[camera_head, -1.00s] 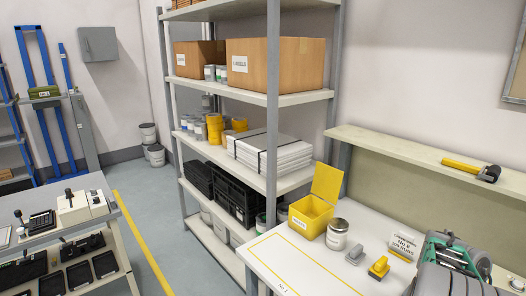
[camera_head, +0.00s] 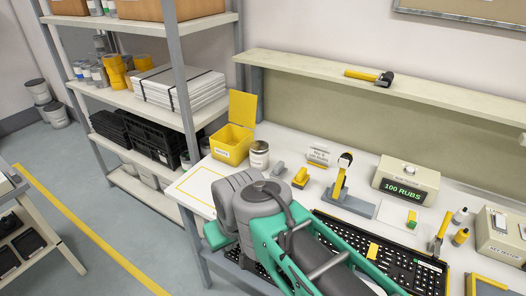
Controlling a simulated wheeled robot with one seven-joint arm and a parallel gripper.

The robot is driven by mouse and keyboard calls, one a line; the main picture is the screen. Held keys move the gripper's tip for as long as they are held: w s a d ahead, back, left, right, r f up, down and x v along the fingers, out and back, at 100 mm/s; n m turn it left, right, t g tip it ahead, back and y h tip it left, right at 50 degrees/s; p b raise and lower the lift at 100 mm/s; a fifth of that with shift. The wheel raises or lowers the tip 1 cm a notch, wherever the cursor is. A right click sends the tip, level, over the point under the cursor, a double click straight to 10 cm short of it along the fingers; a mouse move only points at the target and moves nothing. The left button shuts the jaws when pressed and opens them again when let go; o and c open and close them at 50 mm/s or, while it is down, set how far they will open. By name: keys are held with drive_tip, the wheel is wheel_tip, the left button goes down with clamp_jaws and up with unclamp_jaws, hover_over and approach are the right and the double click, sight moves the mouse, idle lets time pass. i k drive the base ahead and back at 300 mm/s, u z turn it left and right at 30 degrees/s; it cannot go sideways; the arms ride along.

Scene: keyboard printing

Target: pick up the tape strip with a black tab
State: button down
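I cannot make out a tape strip with a black tab for certain. A tool with a yellow stem and a dark top (camera_head: 341,176) stands on a grey base on the white bench. A small yellow piece (camera_head: 373,251) lies on the black keyboard (camera_head: 405,267); no black tab can be told on it. Another upright yellow tool (camera_head: 440,231) stands at the right by the keyboard. My grey and teal arm covers the front of the bench and part of the keyboard. My gripper is not in view.
A yellow open-lidded box (camera_head: 232,138), a metal tin (camera_head: 259,154) and a "100 RUBS" display box (camera_head: 406,179) stand on the bench. A raised ledge (camera_head: 300,72) runs behind; a shelving rack stands at left.

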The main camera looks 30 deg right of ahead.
sight(371, 254)
drive_tip(key=z, duration=1.6)
drive_tip(key=k, duration=0.6)
drive_tip(key=u, duration=1.1)
drive_tip(key=i, duration=0.8)
drive_tip(key=z, duration=0.05)
